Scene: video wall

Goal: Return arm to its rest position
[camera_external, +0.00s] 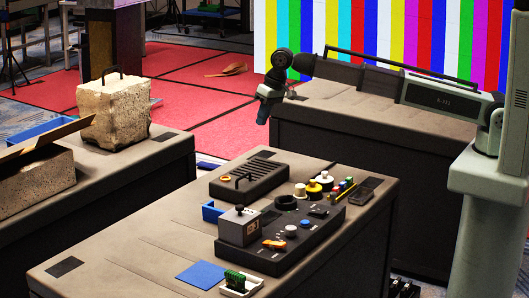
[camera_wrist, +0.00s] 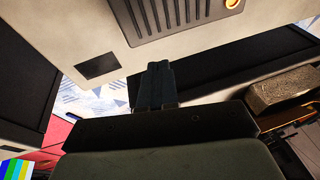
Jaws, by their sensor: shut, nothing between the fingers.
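My arm extends from its pedestal at the right of the external view toward the upper middle, close to horizontal. My gripper (camera_external: 263,112) hangs down at the arm's far end, in the air beyond the back edge of the middle table (camera_external: 130,245). In the wrist view the fingers of my gripper (camera_wrist: 158,82) are together, with nothing visible held between them. The tabletop with a dark slotted panel (camera_wrist: 180,15) shows above the fingers in that view.
The middle table holds a black control box (camera_external: 290,248) with knobs, a slotted panel (camera_external: 250,178) and a blue square (camera_external: 201,275). A stone block with a handle (camera_external: 115,110) stands on the left table. A back table (camera_external: 385,115) lies beneath my arm. A striped video wall stands behind.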

